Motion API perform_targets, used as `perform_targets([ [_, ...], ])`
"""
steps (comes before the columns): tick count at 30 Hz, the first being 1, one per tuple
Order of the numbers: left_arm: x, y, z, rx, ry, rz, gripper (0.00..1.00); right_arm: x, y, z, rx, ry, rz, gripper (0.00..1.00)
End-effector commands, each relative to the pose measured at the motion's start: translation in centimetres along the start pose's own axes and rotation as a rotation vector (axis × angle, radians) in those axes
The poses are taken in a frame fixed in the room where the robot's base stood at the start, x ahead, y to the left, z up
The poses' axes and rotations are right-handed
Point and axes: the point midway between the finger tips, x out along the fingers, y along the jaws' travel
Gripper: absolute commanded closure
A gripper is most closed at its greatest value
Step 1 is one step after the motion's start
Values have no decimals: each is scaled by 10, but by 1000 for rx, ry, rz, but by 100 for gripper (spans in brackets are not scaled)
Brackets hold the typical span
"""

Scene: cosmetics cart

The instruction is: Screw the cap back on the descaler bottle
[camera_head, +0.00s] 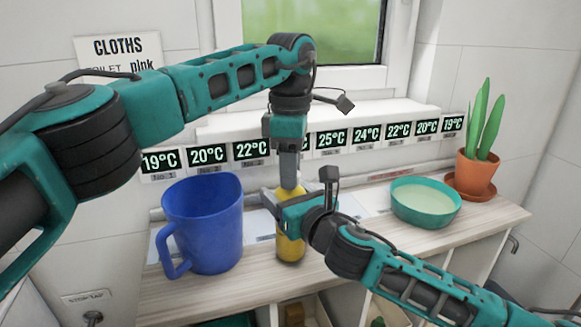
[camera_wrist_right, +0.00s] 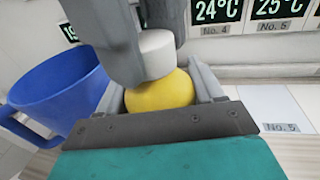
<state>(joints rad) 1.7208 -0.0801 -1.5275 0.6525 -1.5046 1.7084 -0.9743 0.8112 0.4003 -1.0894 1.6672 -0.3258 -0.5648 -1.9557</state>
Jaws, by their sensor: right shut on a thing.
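The yellow descaler bottle (camera_head: 290,240) stands upright near the middle of the shelf. My right gripper (camera_head: 287,212) is shut around its upper part; the right wrist view shows the bottle's rounded yellow top (camera_wrist_right: 160,92) between its fingers. The white cap (camera_wrist_right: 157,53) is at the top of the bottle, upright; whether its thread is engaged is hidden. My left gripper (camera_head: 289,180) points straight down from above. Its grey fingers (camera_wrist_right: 145,30) flank the cap in the right wrist view. I cannot tell whether they press on it.
A blue mug (camera_head: 205,225) stands left of the bottle; it is close by in the right wrist view (camera_wrist_right: 60,95). A teal bowl (camera_head: 425,205) and a potted plant (camera_head: 475,172) stand to the right. A row of temperature signs (camera_head: 331,140) lines the wall behind.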

Motion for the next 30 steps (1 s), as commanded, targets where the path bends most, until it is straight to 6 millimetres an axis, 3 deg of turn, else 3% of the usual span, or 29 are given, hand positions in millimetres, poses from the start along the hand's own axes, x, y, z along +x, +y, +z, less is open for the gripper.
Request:
perform_targets([
  [8, 0, 0, 0, -3, 0, 0, 39, 0, 0, -1, 0, 1, -1, 100],
  [16, -4, 0, 0, -4, 0, 1, 39, 0, 0, -1, 0, 1, -1, 100],
  [24, -38, 0, 0, -4, -2, 2, 39, 0, 0, -1, 0, 1, -1, 100],
  [30, -46, 0, 0, -3, -1, 0, 39, 0, 0, -1, -1, 1, -1, 100],
])
